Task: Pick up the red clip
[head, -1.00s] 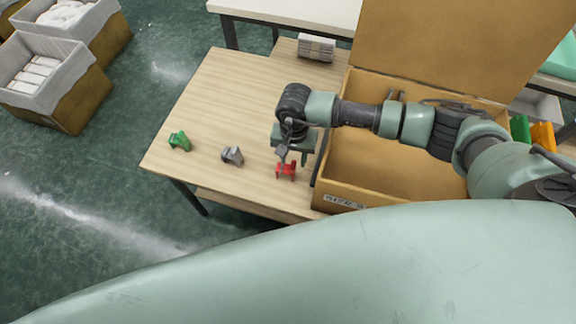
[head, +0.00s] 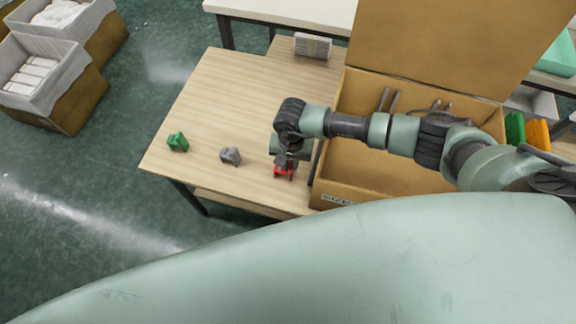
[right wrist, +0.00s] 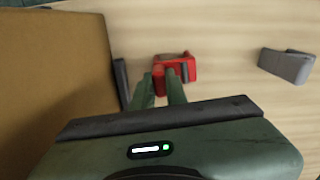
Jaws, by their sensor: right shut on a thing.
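The red clip (head: 284,173) is near the front right of the wooden table, close to the cardboard box. My right gripper (head: 285,166) comes down over it from above and is shut on it. In the right wrist view the fingers (right wrist: 164,76) meet the near side of the red clip (right wrist: 180,66). I cannot tell whether the clip still touches the tabletop. My left gripper is not in view.
A grey clip (head: 231,156) and a green clip (head: 178,142) lie to the left on the table (head: 222,105). The open cardboard box (head: 352,178) stands right beside my gripper, with tools inside.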

